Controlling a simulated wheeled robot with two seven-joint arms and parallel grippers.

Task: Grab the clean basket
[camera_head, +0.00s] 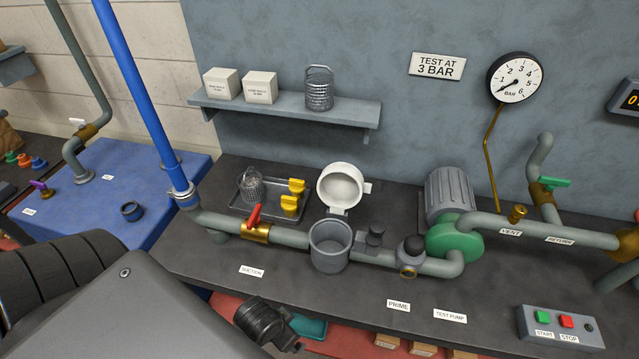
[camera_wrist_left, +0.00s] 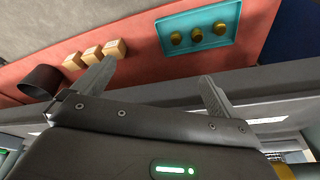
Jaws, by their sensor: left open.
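A shiny wire-mesh basket (camera_head: 319,90) with a handle stands upright on the wall shelf, right of two white boxes. A second mesh basket (camera_head: 251,186) sits at the left in a dark tray on the bench; its surface looks greyer and denser. An open grey cylindrical housing (camera_head: 329,246) stands in the pipe line, with a round white lid (camera_head: 343,187) swung up behind it. My left gripper (camera_wrist_left: 152,72) is open and empty in the left wrist view, near the lower shelf under the bench. Its fingers are not clear in the head view. My right gripper is not in view.
The wall shelf (camera_head: 285,105) holds two white boxes (camera_head: 260,87). The tray (camera_head: 240,208) also holds yellow parts (camera_head: 291,196). A red valve handle (camera_head: 254,217), pipes and a green pump (camera_head: 455,240) crowd the bench. Below lie a teal tray (camera_wrist_left: 163,38) and small boxes (camera_wrist_left: 93,53).

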